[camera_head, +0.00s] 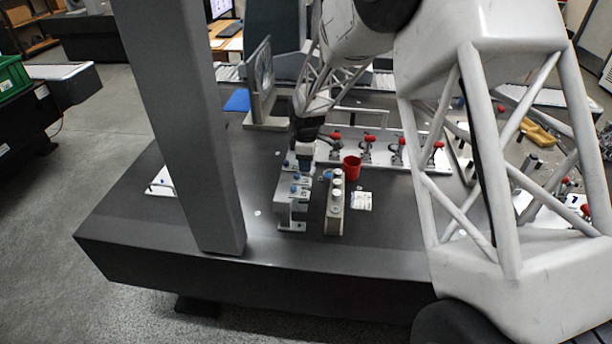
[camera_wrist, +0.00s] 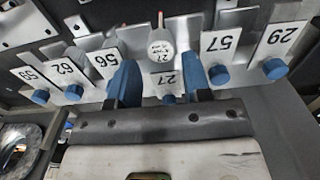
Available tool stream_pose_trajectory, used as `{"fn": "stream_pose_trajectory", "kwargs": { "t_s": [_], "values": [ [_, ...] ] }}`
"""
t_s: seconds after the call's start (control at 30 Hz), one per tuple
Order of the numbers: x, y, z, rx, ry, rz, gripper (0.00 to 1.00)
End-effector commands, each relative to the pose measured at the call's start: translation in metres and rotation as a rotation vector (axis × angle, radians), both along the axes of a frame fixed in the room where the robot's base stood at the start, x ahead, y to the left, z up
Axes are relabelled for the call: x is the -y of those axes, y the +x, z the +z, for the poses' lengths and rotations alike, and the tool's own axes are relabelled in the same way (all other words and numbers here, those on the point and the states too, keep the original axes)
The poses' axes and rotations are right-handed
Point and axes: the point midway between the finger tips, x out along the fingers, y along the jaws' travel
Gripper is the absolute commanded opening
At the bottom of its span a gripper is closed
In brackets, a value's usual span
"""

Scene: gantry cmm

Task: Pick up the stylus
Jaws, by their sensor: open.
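In the wrist view, a pale round-bodied piece with a thin stem and small print (camera_wrist: 161,42), which looks like the stylus, sits at the middle of a rack with numbered plates (camera_wrist: 216,42). My gripper (camera_wrist: 158,68) is open, its two blue fingers apart on either side of the plate marked 27. The piece lies just beyond the fingertips, in line with the gap, and nothing is visibly held. In the head view, my gripper (camera_head: 303,162) is over the metal rack (camera_head: 291,208), and its fingertips are hard to make out. The stylus cannot be told apart there.
A block with several pale knobs (camera_head: 335,210) stands right of the rack, near a red cup (camera_head: 351,168) and a white printed card (camera_head: 361,201). Red-handled clamps (camera_head: 367,148) line a plate behind. A grey column (camera_head: 190,130) rises at left. The dark table's front (camera_head: 340,252) is clear.

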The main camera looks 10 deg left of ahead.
Motion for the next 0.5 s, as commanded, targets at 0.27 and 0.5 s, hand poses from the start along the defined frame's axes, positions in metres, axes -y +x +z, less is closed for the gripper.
{"fn": "stream_pose_trajectory", "kwargs": {
  "t_s": [0.27, 0.5],
  "values": [
    [-0.001, -0.001, -0.031, -0.002, -0.001, 0.000, 0.45],
    [-0.001, -0.001, -0.038, -0.001, 0.000, 0.000, 0.45]
  ]
}}
